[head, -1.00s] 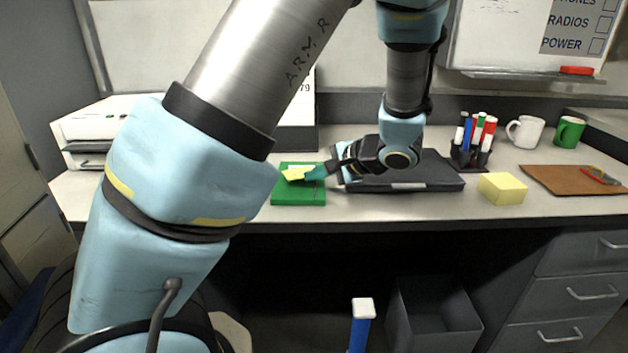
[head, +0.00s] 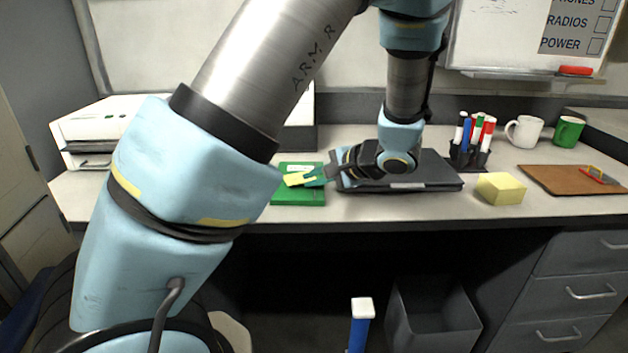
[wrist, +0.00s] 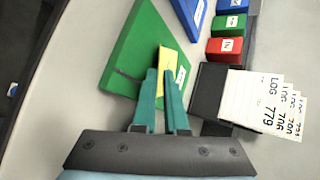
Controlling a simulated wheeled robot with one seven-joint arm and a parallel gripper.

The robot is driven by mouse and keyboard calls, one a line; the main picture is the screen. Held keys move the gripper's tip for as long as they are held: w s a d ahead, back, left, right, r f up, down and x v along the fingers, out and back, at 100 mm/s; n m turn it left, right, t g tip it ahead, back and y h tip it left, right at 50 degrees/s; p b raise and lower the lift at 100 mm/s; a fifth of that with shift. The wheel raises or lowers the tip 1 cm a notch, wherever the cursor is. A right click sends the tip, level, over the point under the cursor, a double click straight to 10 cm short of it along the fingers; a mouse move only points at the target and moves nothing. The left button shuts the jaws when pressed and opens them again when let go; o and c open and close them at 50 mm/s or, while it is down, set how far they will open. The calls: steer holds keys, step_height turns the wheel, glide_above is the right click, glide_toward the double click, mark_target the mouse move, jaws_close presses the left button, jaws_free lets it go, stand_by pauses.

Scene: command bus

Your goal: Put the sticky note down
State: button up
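The yellow sticky note (head: 298,179) is at the tips of my gripper (head: 318,177), over the green book (head: 298,198) on the desk. In the wrist view, the note (wrist: 168,62) sits between the ends of my teal fingers (wrist: 167,88), which are close together on it. The green book (wrist: 138,42) lies beneath it, with a dark band across it. I cannot tell whether the note touches the book's cover.
A dark closed binder (head: 400,178) lies under my wrist. A yellow block (head: 500,188), pen holder (head: 468,155), mugs (head: 524,131) and brown clipboard (head: 570,180) stand to the right. Log cards (wrist: 245,98) and a red block (wrist: 226,48) are near the book.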

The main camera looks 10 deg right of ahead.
steer(key=p+v, duration=0.2)
steer(key=v, duration=1)
steer(key=r+n+t+h, duration=0.1)
steer(key=r+n+h, duration=0.1)
steer(key=n+h, duration=0.4)
glide_above(315, 178)
steer(key=m+h, duration=0.1)
steer(key=s+a+f+n+g, duration=0.1)
steer(key=a, duration=0.1)
steer(key=s+a+f+n+g+h, duration=0.1)
steer(key=s+a, duration=0.1)
steer(key=a, duration=0.1)
steer(key=s+a+f+n+g+h, duration=0.1)
steer(key=a, duration=0.2)
steer(key=shift+s+a+f+g, duration=0.1)
steer(key=shift+s+a+g, duration=0.15)
steer(key=shift+g, duration=0.05)
steer(key=s+a+f+n+g+y, duration=0.2)
steer(key=s+a+n+g, duration=0.2)
steer(key=s+a, duration=0.7)
steer(key=shift+a+f+g, duration=0.3)
steer(key=shift+a+f, duration=0.1)
steer(key=shift+a, duration=0.45)
steer(key=shift+s, duration=0.1)
step_height(315, 178, up, 10)
steer(key=p, duration=1)
